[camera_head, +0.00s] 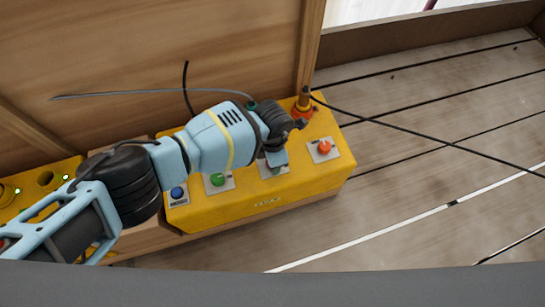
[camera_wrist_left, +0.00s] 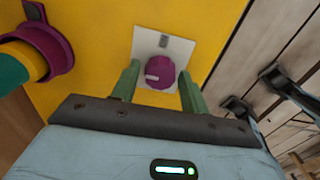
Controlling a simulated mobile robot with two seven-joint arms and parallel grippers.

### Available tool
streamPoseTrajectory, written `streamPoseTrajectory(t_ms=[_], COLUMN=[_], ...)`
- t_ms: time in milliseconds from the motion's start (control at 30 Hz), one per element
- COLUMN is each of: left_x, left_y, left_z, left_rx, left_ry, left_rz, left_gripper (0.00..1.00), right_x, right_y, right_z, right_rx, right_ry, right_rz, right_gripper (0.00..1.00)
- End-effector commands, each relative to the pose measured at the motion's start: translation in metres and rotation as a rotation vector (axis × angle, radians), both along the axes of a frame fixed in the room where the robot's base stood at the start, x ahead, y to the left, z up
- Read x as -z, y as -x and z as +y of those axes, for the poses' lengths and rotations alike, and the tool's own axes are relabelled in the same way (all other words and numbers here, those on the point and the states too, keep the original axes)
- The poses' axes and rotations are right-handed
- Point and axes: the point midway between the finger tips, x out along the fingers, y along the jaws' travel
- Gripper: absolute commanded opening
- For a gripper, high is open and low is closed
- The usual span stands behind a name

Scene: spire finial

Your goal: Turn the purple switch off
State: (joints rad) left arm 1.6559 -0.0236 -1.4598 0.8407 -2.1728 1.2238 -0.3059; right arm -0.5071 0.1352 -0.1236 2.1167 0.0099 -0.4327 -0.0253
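The purple switch (camera_wrist_left: 161,73) is a round knob on a pale square plate (camera_wrist_left: 178,47), with a white mark on its left part in the left wrist view. My left gripper (camera_wrist_left: 158,80) is open, with one green finger on each side of the knob. The left finger stands apart from it; I cannot tell whether the right finger touches. In the head view my left gripper (camera_head: 275,158) is over the third plate of the yellow box (camera_head: 245,200) and hides the purple knob. My right gripper is not in view.
A blue switch (camera_head: 177,192) and a green switch (camera_head: 217,180) sit to the left on the box, and an orange switch (camera_head: 325,147) to the right. In the wrist view a purple collar (camera_wrist_left: 55,45) stands left of the plate. Black cables cross the wooden floor (camera_head: 420,170).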

Motion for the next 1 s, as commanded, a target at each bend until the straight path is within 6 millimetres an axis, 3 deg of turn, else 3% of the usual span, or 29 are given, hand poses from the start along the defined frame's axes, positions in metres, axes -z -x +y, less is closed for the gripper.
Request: streamPoseTrajectory(t_ms=[400,800,1000], left_x=[-0.004,-0.064,-0.078], left_y=[0.000,-0.001,0.000], left_z=[0.000,0.000,0.000], left_rx=[0.001,0.001,0.001], left_ry=[0.001,0.000,0.000], left_rz=[-0.001,-0.004,-0.001], left_gripper=[0.55,0.55,0.55], right_x=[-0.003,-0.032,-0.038], right_y=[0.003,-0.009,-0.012], right_z=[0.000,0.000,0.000], right_rx=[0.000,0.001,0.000], right_ry=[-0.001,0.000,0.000], right_rz=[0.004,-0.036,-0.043], right_gripper=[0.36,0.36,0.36])
